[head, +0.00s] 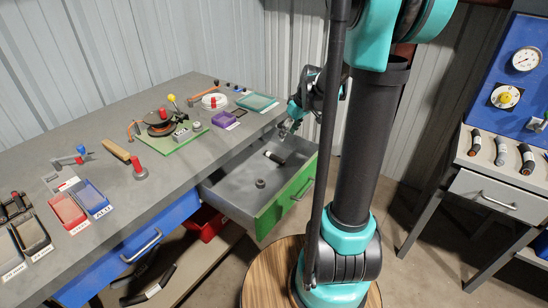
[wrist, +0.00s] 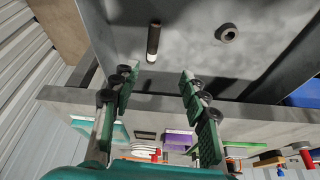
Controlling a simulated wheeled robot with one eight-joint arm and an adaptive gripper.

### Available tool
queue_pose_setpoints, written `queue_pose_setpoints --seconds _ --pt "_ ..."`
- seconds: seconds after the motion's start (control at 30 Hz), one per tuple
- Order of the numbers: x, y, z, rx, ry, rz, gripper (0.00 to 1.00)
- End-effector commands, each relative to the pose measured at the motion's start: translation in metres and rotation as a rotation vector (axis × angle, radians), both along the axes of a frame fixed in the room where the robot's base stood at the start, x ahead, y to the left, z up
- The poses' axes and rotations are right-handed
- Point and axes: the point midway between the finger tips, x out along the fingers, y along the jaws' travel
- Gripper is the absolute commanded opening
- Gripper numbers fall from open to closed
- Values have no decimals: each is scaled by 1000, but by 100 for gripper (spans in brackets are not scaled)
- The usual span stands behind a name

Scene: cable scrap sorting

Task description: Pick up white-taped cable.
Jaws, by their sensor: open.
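A short dark cable (head: 275,157) with white at one end lies in the open drawer (head: 232,202). It also shows in the wrist view (wrist: 154,40), upper middle, with its white end towards my gripper. My gripper (wrist: 156,82) is open and empty, its two green fingers apart on either side of the picture's middle. The cable lies beyond the fingertips, roughly in line with the gap between them, with no contact seen. In the head view my gripper (head: 287,126) is above the drawer's far end, partly hidden by my arm.
A small dark round piece (head: 260,183) lies in the drawer, also in the wrist view (wrist: 228,33). Drawer walls and the workbench edge (wrist: 230,112) are close. Several cable pieces (head: 500,150) lie on the right bench. Trays and tools stand on the left workbench (head: 105,165).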

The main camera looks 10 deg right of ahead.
Motion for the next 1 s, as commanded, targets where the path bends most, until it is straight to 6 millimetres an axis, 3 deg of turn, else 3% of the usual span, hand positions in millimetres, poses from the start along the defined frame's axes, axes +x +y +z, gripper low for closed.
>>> queue_pose_setpoints --seconds 0.1,0.27,0.8,1.0 --pt "15 -2 0 2 -7 38 45" --pt "22 1 -11 3 -9 51 45" --pt "47 22 -91 2 -10 50 45" --pt "53 26 -109 2 -10 49 45"
